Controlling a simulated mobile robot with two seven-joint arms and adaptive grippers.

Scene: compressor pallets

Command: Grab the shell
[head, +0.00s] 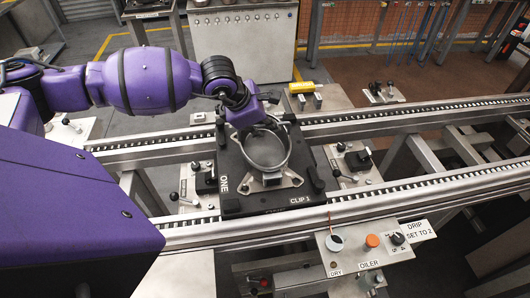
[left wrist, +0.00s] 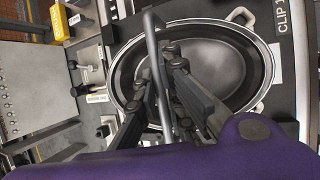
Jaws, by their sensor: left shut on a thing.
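The shell (head: 252,158) is a round, open grey metal bowl with side lugs. It sits on a black pallet (head: 232,204) marked "ONE" and "CLIP 1". In the left wrist view the shell (left wrist: 258,82) shows its pale rim and dark inner wall. My left gripper (head: 268,118) reaches down over the shell's far side. In the left wrist view its dark fingers (left wrist: 182,75) are closed around a grey bent bar over the shell, which looks like part of it. The fingers hide part of the bowl. My right gripper is not in view.
The pallet rests across two conveyor rails (head: 440,184). Lever clamps (head: 352,162) stand beside the pallet. An oiler box (head: 362,244) with knobs is at the front right. A yellow-topped block (head: 302,88) stands behind, and a steel cabinet (head: 243,36) further back.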

